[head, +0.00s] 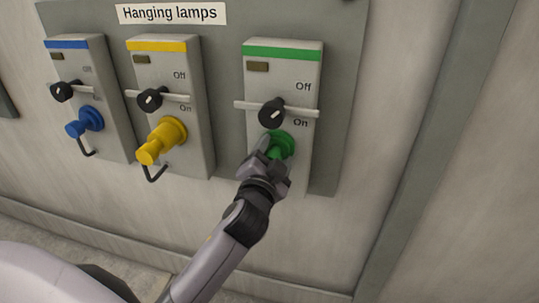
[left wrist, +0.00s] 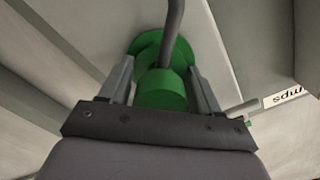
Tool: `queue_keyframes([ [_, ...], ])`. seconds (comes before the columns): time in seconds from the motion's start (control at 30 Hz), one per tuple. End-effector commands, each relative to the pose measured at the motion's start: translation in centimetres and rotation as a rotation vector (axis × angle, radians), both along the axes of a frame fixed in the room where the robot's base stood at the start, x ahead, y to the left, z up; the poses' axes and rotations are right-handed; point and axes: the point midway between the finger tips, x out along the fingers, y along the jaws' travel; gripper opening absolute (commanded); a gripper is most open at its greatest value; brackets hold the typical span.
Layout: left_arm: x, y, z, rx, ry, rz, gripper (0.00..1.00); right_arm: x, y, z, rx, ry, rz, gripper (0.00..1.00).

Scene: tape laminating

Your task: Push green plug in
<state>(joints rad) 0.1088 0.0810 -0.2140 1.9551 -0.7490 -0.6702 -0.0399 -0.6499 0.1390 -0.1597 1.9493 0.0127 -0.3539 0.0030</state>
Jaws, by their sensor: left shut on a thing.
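The green plug (head: 276,150) is at the lower part of the right-hand switch box with the green stripe (head: 283,53). My left gripper (head: 264,155) is shut on the green plug and partly hides it in the head view. In the left wrist view the green plug (left wrist: 163,90) sits between the two fingers of my left gripper (left wrist: 161,82), with its wider green ring behind it and a grey rod or cable crossing in front. How deep the plug sits cannot be told. My right gripper is not in view.
A black knob (head: 271,113) with a light bar sits just above the green plug. To the left are boxes with a yellow plug (head: 161,141) and a blue plug (head: 84,122), each with a dark hook below. A "Hanging lamps" sign (head: 171,13) is above.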

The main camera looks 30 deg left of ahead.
Motion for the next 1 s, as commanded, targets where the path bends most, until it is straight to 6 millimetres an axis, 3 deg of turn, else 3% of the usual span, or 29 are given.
queue_keyframes([
  [0.17,0.1,0.3,0.0,0.004,0.001,0.008,0.08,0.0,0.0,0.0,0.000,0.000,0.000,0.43],
  [0.2,0.1,0.3,0.1,0.005,0.000,0.008,0.69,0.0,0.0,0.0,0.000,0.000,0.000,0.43],
  [0.23,0.1,0.3,0.1,0.004,0.000,0.008,0.72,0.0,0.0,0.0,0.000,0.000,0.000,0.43],
  [0.57,-0.2,0.1,0.1,0.003,-0.002,0.003,0.72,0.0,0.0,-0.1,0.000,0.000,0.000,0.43],
  [1.0,-5.5,-1.2,-0.1,0.002,0.000,0.004,0.72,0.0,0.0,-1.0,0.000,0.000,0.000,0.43],
])
